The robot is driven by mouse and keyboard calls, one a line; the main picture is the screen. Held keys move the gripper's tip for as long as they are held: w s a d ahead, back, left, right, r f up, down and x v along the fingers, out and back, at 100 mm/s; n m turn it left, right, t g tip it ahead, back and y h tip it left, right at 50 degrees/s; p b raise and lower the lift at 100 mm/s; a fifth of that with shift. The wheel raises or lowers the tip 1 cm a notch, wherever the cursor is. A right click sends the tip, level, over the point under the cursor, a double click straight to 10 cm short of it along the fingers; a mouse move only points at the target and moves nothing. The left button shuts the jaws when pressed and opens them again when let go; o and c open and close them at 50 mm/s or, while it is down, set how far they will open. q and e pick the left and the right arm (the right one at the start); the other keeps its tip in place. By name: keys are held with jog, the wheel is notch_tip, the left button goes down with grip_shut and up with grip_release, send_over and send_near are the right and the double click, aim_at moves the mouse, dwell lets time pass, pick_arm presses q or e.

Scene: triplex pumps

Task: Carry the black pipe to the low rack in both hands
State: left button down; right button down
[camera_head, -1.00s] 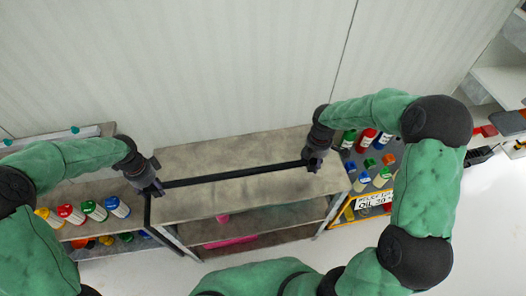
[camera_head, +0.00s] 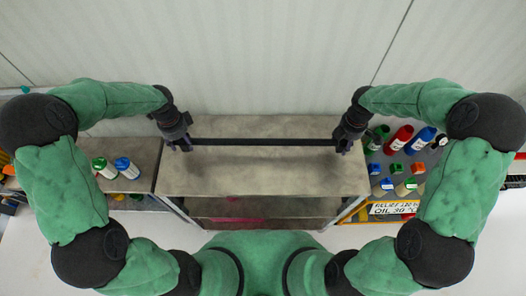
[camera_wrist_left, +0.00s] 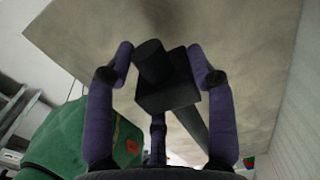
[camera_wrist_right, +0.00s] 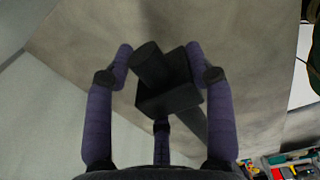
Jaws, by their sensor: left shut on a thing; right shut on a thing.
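The black pipe (camera_head: 262,142) spans level between my two hands, above the low rack's grey top (camera_head: 262,180) in the head view. My left gripper (camera_head: 184,143) is shut on its left end and my right gripper (camera_head: 342,142) on its right end. In the left wrist view a black block with a round stub (camera_wrist_left: 165,85) sits between the purple fingers. The right wrist view shows a like block and stub (camera_wrist_right: 165,80) between the fingers. I cannot tell how high the pipe is above the rack top.
A shelf with green and blue bottles (camera_head: 122,168) stands left of the rack. A yellow-edged shelf (camera_head: 385,218) with several red, green and blue bottles stands to the right. A pale wall (camera_head: 260,60) is behind. The rack top looks clear.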

pick_arm(q)
jog(key=shift+w+a, duration=0.1)
jog(key=shift+a, duration=0.1)
pick_arm(e)
jog(key=shift+d, duration=0.1)
